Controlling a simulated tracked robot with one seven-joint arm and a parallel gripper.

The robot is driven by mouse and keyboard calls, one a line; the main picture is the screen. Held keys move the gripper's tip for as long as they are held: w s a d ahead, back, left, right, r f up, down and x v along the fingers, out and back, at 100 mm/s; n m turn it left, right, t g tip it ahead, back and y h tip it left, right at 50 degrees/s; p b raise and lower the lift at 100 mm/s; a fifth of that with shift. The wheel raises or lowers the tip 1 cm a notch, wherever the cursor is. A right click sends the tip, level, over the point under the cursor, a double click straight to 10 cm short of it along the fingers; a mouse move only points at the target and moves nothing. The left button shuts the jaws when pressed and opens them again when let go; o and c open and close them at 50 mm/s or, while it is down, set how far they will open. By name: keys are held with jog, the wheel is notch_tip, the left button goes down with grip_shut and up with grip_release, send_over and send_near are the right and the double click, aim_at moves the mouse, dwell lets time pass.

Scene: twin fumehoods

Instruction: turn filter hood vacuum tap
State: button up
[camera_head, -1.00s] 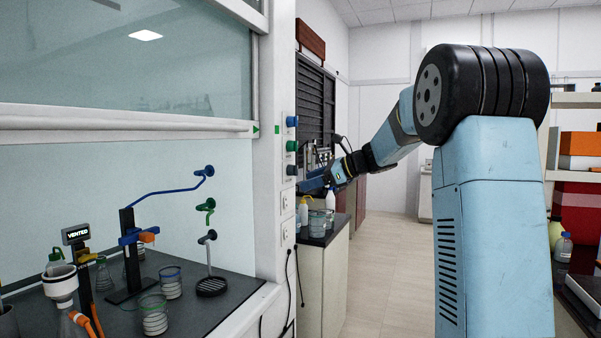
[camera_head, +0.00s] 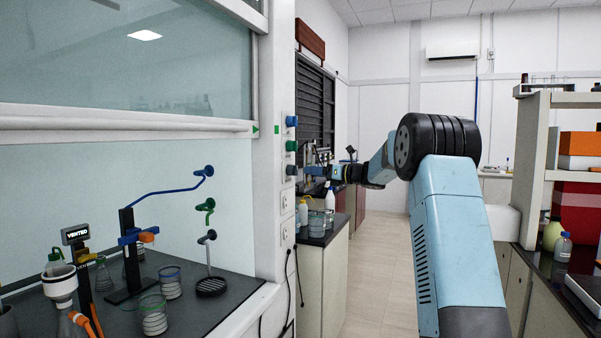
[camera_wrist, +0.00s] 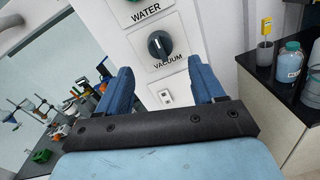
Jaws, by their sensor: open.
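The vacuum tap is a dark round knob (camera_wrist: 160,44) on a white plate labelled VACUUM in the wrist view. In the head view it is the lowest, grey knob (camera_head: 291,170) on the hood's white post. My gripper (camera_wrist: 160,80) is open and empty, with its two blue fingers apart. The knob appears beyond and between the fingertips in the wrist view, and I see no contact. In the head view my gripper (camera_head: 314,171) is just right of the grey knob, at about its height.
A green knob (camera_head: 291,145) and a blue knob (camera_head: 291,121) sit above on the same post. A power socket (camera_wrist: 165,96) is below the vacuum plate. A side bench (camera_head: 322,238) with bottles and beakers stands behind. The floor aisle (camera_head: 380,265) is clear.

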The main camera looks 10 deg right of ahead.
aim_at(293, 170)
jog(key=x, duration=0.7)
jog(key=shift+w+a, duration=0.25)
jog(key=shift+a, duration=0.05)
